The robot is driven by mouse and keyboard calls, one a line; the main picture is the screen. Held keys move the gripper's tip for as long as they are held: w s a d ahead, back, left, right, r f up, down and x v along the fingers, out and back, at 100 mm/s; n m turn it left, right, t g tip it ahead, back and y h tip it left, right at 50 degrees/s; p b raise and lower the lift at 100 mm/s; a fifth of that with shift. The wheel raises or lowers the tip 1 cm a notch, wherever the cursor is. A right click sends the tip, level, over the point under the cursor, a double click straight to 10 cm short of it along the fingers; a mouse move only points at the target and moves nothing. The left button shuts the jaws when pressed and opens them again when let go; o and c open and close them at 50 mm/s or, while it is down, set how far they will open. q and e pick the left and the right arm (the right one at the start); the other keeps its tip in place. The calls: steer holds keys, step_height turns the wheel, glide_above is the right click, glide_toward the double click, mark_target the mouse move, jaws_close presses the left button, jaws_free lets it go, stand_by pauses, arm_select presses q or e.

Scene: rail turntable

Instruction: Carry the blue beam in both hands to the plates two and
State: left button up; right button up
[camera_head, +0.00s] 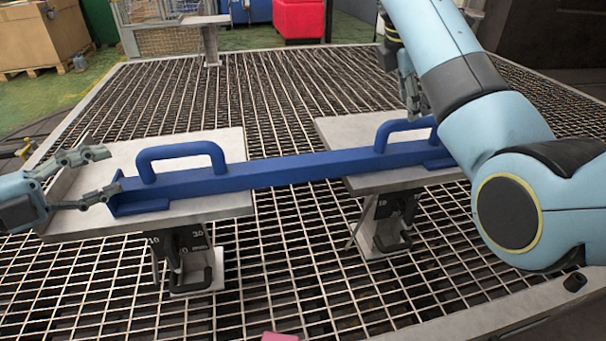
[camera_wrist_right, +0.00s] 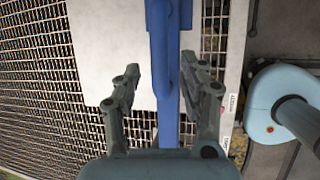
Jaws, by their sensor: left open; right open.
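The blue beam (camera_head: 290,170) lies across two grey plates, the left plate (camera_head: 225,140) and the right plate (camera_head: 345,130). It has a left handle (camera_head: 182,150) and a right handle (camera_head: 405,126). My left gripper (camera_head: 110,172) is open and empty at the beam's left end, above the left plate's edge. My right gripper (camera_head: 412,105) is open near the right handle, partly hidden by its own arm. In the right wrist view, my right gripper's fingers (camera_wrist_right: 160,66) stand on either side of the beam (camera_wrist_right: 160,25). The beam's right end is hidden behind my right arm.
The plates stand on posts with dark numbered brackets (camera_head: 185,250) over a metal grating (camera_head: 300,225). Another small plate on a post (camera_head: 206,20) stands at the back. A red box (camera_head: 299,18) is beyond the grating. A pink thing (camera_head: 280,337) shows at the bottom edge.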

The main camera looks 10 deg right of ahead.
steer(key=v, duration=0.5)
steer(key=shift+s+r, duration=0.1)
